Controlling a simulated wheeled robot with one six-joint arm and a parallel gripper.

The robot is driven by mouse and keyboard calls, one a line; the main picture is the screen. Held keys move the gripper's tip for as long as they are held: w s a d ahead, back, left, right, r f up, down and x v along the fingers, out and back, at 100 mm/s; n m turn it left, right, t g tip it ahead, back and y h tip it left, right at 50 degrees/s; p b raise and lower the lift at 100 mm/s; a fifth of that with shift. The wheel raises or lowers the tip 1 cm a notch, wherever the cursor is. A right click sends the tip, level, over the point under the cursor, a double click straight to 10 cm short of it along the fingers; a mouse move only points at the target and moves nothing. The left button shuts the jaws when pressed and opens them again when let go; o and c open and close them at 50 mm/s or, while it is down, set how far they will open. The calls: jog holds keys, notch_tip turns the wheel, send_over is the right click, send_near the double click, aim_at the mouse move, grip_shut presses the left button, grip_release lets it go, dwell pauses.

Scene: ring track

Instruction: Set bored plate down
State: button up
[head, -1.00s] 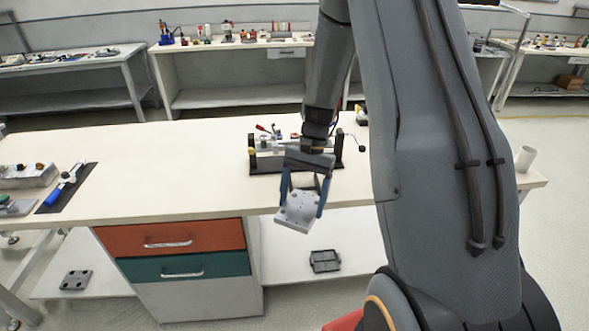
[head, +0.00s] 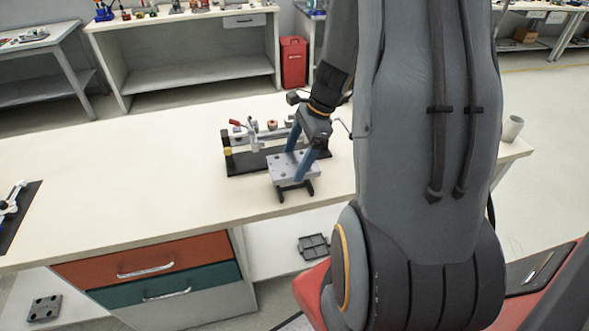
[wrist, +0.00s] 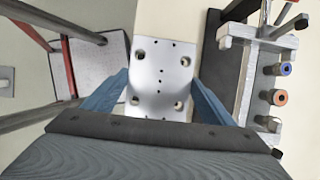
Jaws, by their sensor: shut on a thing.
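The bored plate (head: 284,168) is a light grey metal block with several holes in its face. It also shows in the wrist view (wrist: 160,78) between the two blue fingers. My gripper (head: 297,170) is shut on the plate, one finger at each side. The plate is at the front part of the pale workbench (head: 120,180), just in front of a black-based fixture (head: 245,162). A dark piece shows under the plate's front edge. I cannot tell whether the plate touches anything below it.
The fixture carries clamps and coloured rings, close behind the gripper. A dark mat (head: 20,215) with a tool lies at the left. The bench's middle left is clear. Red and green drawers (head: 150,262) are below.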

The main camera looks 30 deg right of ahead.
aim_at(295, 171)
jog(key=shift+f+p, duration=0.3)
jog(key=shift+f, duration=1.95)
jog(key=shift+f, duration=0.15)
jog(key=o, duration=1.7)
jog(key=shift+c, duration=0.2)
jog(key=b+v, duration=0.2)
jog(key=v, duration=0.9)
jog(key=shift+s+d+r, duration=0.1)
jog(key=shift+d+r, duration=0.05)
jog(key=shift+r, duration=0.35)
jog(key=s+a+n+h, duration=0.2)
jog(key=s+a+n, duration=0.1)
jog(key=a+n, duration=0.6)
jog(key=s+a+n+h, duration=0.2)
jog(key=s+a+n, duration=0.1)
jog(key=a+n, duration=0.6)
jog(key=shift+s+r+n, duration=0.3)
jog(key=shift+r+n, duration=0.2)
jog(key=shift+n, duration=1.1)
